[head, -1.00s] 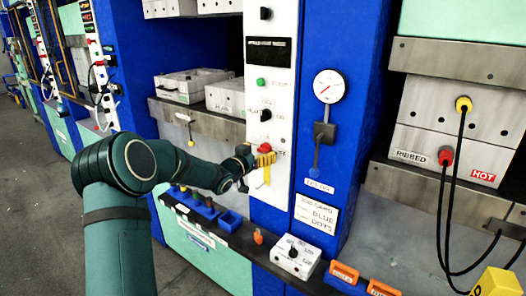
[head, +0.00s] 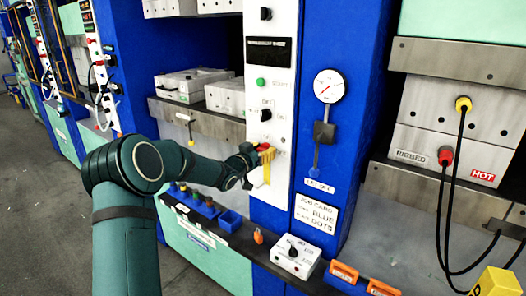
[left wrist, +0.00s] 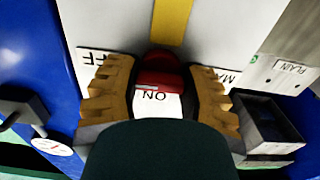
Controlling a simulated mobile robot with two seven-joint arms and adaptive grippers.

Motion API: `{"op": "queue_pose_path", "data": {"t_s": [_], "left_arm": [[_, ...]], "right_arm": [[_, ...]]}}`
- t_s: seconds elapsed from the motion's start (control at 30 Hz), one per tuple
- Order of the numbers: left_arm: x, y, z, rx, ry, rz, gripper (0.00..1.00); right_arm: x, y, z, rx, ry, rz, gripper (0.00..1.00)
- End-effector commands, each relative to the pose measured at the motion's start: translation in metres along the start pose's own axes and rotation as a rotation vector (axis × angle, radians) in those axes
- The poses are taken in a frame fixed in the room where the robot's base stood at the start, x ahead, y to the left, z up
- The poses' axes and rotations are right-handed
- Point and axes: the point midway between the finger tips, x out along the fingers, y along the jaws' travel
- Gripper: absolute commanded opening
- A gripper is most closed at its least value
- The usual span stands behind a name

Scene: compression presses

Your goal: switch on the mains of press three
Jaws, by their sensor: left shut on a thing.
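The red mains switch (head: 264,147) sits low on the white control panel (head: 284,170) of the press in front of me. In the left wrist view the red handle (left wrist: 158,82) lies between my two yellow ribbed fingertips, above an upside-down "ON" label (left wrist: 154,97). My left gripper (head: 266,158) is shut on the handle; it also shows in the left wrist view (left wrist: 158,92). An "OFF" label (left wrist: 96,58) is partly covered by the left finger. A label beginning "MA" (left wrist: 227,76) is partly hidden by the other finger. My right gripper is not in view.
Above the switch are a black selector knob (head: 265,115) and a green start button (head: 261,82). A gauge (head: 329,86) and a lever (head: 323,132) are on the blue column to the right. A white box with a knob (head: 295,257) stands on the ledge below.

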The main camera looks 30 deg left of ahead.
Motion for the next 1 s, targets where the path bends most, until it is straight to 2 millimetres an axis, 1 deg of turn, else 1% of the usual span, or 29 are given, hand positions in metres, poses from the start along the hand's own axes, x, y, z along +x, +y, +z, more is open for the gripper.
{"op": "queue_pose_path", "data": {"t_s": [0.17,0.37,0.6,1.0], "left_arm": [[0.0,0.0,-0.001,-0.064,0.0,0.0,0.07],[0.0,0.0,-0.001,-0.204,-0.001,-0.001,0.07],[0.0,0.0,-0.002,-0.428,-0.001,-0.001,0.07],[0.0,-0.001,-0.001,-0.81,-0.001,-0.001,0.07]], "right_arm": [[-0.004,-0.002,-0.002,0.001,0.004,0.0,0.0],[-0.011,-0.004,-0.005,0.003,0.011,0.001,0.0],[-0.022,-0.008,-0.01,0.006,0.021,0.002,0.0],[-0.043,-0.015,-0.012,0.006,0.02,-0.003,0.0]]}}
